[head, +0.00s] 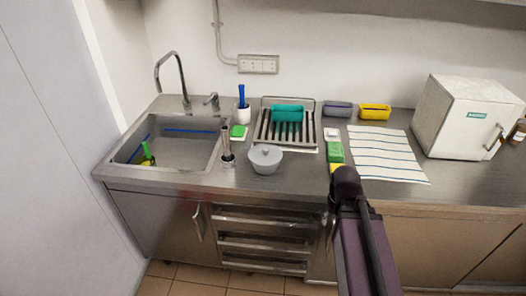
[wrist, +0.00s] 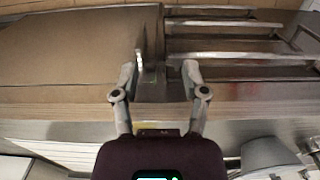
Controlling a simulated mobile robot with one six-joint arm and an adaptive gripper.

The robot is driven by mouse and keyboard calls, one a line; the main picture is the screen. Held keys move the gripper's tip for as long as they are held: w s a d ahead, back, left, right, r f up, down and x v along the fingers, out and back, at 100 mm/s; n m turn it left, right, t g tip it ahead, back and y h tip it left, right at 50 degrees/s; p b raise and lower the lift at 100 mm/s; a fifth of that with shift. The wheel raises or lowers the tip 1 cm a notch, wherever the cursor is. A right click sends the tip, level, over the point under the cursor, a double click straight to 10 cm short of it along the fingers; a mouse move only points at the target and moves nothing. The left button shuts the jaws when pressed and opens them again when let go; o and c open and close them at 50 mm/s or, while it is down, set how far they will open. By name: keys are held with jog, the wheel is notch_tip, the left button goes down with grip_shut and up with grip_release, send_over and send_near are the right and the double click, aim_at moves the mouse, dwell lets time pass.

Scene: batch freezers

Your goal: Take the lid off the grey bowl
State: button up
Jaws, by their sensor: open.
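The grey bowl (head: 264,169) stands upright on the steel counter, right of the sink and in front of the drying rack. Its grey lid (head: 265,152), with a small knob on top, sits on it. In the wrist view part of the bowl (wrist: 268,155) shows at the lower right, cut off by the frame edge. My gripper (wrist: 158,72) is open and empty, with its fingers over the counter's front edge, apart from the bowl. In the head view my arm rises from below, right of the bowl, and the fingers are hidden.
The sink (head: 172,143) is at the left. A steel cup with a tool (head: 226,157) stands close left of the bowl. The drying rack (head: 262,135) is behind it. A green sponge (head: 335,151) and a striped towel (head: 385,150) lie to the right. Bare counter (head: 295,180) lies between bowl and arm.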

jog(key=shift+w, duration=0.15)
jog(key=shift+o, duration=1)
jog(key=shift+w+a+r, duration=0.2)
jog(key=shift+w+r, duration=0.05)
jog(key=shift+w, duration=0.05)
notch_tip(320, 180, up, 19)
jog(key=p, duration=2)
send_over(265, 148)
jog(key=shift+a+r, duration=0.1)
jog(key=shift+s, duration=0.1)
notch_tip(265, 148, down, 9)
jog(key=b, duration=0.9)
jog(key=shift+r, duration=0.15)
